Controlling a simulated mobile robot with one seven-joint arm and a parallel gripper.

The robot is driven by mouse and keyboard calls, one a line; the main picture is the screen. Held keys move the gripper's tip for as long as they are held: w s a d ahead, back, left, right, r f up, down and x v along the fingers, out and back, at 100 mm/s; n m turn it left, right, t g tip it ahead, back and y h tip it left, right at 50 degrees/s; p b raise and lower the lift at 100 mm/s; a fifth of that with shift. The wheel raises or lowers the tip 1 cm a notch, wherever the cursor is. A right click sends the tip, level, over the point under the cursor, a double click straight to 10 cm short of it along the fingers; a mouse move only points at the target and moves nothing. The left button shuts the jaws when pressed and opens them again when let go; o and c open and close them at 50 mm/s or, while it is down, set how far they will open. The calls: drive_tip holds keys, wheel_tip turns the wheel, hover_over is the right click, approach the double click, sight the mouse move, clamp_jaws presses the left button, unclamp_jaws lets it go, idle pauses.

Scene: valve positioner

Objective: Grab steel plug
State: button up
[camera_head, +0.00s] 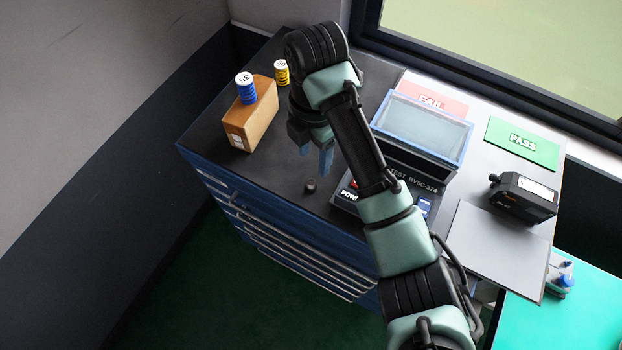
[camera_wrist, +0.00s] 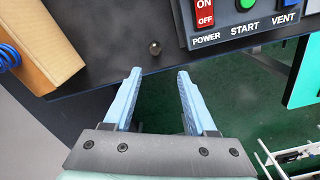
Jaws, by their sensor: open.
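The steel plug (camera_head: 310,186) is a small dark piece on the black cabinet top, near its front edge. In the wrist view the plug (camera_wrist: 155,47) lies beyond the fingertips, roughly in line with the gap between them. My gripper (camera_head: 312,162) is open and empty, held above the cabinet top close to the plug. Its two blue fingers (camera_wrist: 158,72) are spread apart, and the plug is not between them. Nothing hides the plug in either view.
A cardboard box (camera_head: 252,115) stands left, with a blue coil (camera_head: 246,90) on it and a yellow coil (camera_head: 281,72) behind. The test unit (camera_head: 420,150) with its switch panel (camera_wrist: 245,20) is right of the plug. The cabinet's front edge is close to the plug.

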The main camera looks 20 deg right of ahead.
sight(311, 182)
drive_tip(key=f+b, duration=0.1)
drive_tip(key=f, duration=0.1)
drive_tip(key=f+b, duration=0.2)
drive_tip(key=f, duration=0.1)
drive_tip(key=f+b, duration=0.1)
drive_tip(key=f, duration=0.1)
drive_tip(key=shift+w+f, duration=0.15)
drive_tip(key=shift+w, duration=0.1)
drive_tip(key=shift+w+f+p, duration=0.2)
drive_tip(key=shift+f+p, duration=0.15)
drive_tip(key=shift+f, duration=1.45)
drive_tip(key=shift+c, duration=0.4)
clamp_jaws()
